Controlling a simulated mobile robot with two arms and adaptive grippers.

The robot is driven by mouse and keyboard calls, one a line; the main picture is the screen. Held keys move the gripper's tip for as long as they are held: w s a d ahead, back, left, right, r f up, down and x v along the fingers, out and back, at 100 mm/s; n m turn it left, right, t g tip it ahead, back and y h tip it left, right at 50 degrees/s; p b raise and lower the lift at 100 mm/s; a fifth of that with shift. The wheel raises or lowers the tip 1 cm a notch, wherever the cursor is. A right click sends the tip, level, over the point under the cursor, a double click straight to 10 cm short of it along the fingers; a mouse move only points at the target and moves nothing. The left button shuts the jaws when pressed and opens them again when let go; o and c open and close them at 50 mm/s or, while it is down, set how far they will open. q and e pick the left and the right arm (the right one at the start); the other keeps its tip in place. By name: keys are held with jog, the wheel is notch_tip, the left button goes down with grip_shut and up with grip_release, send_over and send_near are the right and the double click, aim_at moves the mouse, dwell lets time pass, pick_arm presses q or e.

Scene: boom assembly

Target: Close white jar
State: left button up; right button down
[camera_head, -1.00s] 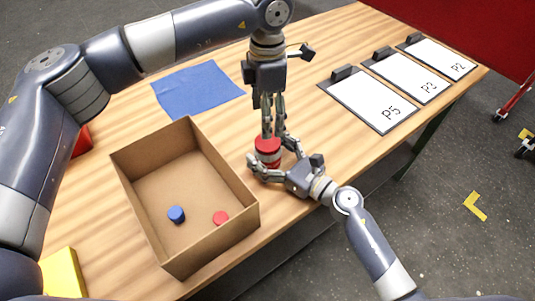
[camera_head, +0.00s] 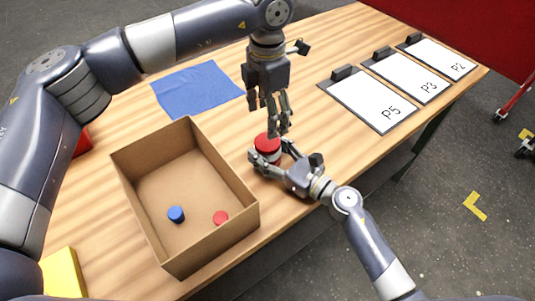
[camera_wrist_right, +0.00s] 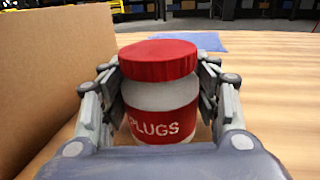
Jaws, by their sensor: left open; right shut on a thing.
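The white jar (camera_wrist_right: 160,97) has a red band reading "PLUGS" and stands upright on the table. Its red lid (camera_wrist_right: 158,60) sits on top of it, and the lid also shows in the head view (camera_head: 267,142). In the right wrist view the lid looks slightly tilted; I cannot tell how tightly it sits. My right gripper (camera_head: 268,163) is shut around the jar's body from both sides. My left gripper (camera_head: 277,128) is open and empty, pointing down just above the lid.
An open cardboard box (camera_head: 190,252) stands left of the jar, holding a blue cap (camera_head: 176,214) and a red cap (camera_head: 220,217). A blue cloth (camera_head: 197,89) lies behind. Several clipboards, one marked P5 (camera_head: 375,100), lie at the right. A yellow object (camera_head: 62,274) is at the lower left.

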aim_at(267, 141)
pick_arm(q)
jog(key=n, duration=0.6)
jog(key=shift+n, duration=0.4)
jog(key=n, duration=1.1)
jog(key=shift+n, duration=0.3)
jog(key=n, duration=0.5)
jog(key=shift+n, duration=0.4)
jog(key=shift+f, duration=3.95)
